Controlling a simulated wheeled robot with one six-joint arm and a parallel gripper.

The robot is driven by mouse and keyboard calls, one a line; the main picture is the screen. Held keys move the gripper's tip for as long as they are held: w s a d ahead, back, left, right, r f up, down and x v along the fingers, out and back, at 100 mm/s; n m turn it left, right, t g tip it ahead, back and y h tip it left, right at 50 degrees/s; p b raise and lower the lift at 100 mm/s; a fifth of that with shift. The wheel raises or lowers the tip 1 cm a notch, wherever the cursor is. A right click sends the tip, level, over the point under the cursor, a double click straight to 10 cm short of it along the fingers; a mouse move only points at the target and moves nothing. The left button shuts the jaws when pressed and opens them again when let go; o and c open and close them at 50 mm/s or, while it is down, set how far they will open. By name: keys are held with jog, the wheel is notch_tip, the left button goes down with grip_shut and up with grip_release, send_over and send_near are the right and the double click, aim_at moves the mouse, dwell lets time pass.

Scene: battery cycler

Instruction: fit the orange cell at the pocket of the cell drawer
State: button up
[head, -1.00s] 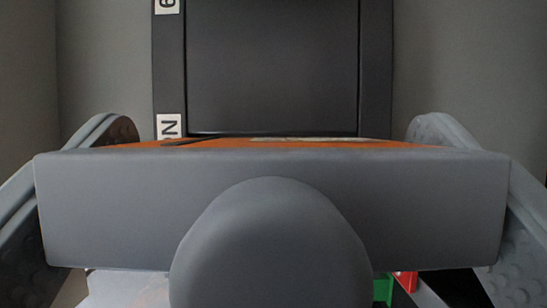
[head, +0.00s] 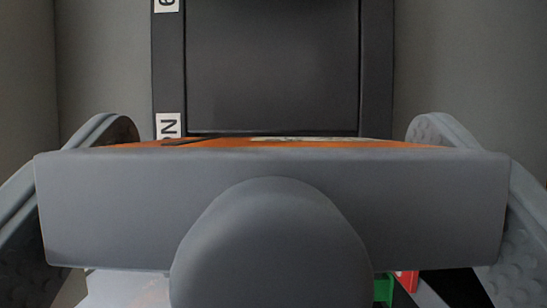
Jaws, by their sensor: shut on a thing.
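The orange cell (head: 225,143) shows as a thin orange strip with a dark mark and a pale label. A wide grey block (head: 110,205) with a rounded knob (head: 270,245) is in front of it and hides most of it. My gripper (head: 272,135) has a finger at each side, and it is shut on the cell. Beyond the cell is a dark recessed panel (head: 272,65) between two dark rails, probably the drawer's pocket. I cannot tell whether the cell touches it.
White labels with black characters, one of them (head: 169,125) near the cell, sit on the left rail (head: 168,70). Plain grey surfaces flank the rails. Below the block, small green (head: 383,290) and red (head: 407,281) parts and a pale surface (head: 125,288) show partly.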

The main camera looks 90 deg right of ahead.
jog(key=shift+f, duration=2.1)
dwell(1.2)
dwell(0.4)
jog(key=o, duration=0.9)
jog(key=shift+o, duration=0.2)
jog(key=v, duration=1.2)
